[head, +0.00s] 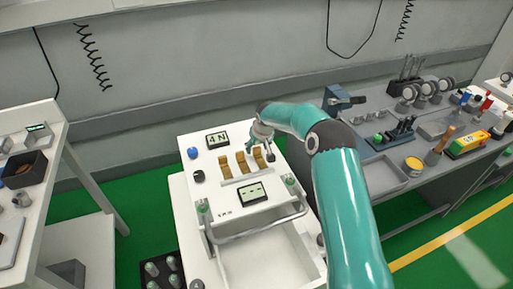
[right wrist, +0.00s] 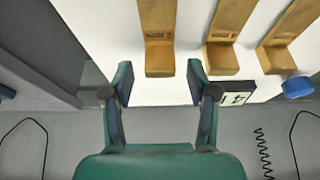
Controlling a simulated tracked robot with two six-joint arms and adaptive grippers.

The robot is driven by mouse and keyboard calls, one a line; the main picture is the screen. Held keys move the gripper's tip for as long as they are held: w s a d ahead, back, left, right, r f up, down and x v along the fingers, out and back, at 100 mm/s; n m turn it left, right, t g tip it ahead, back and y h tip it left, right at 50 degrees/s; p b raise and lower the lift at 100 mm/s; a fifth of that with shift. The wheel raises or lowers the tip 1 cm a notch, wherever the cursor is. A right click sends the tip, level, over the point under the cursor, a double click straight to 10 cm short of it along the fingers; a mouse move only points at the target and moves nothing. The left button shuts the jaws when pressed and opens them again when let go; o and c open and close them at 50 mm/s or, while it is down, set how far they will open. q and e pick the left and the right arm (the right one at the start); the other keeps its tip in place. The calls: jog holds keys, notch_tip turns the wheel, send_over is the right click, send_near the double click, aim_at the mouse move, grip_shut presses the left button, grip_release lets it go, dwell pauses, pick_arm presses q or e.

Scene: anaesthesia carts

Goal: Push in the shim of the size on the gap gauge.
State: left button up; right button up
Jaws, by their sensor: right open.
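Three brass shims stand in a row on the white cart top (head: 215,215): a left shim (head: 224,168), a middle shim (head: 242,162) and a right shim (head: 259,158). My right gripper (head: 265,145) is by the right shim. In the right wrist view my right gripper (right wrist: 157,84) is open and empty, its fingers spread either side of the near end of that shim (right wrist: 158,35), apparently apart from it. The marking on that shim is too small to read. Another small display (head: 252,194) has unreadable marks. My left gripper is out of view.
A blue knob (head: 192,153) and a black knob (head: 199,176) stand left of the shims. A handle bar (head: 262,229) crosses the cart front above an open white drawer (head: 268,262). A grey bench (head: 385,165) with tools stands right, a white table (head: 55,130) left.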

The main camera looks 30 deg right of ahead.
jog(key=shift+x, duration=1)
grip_shut()
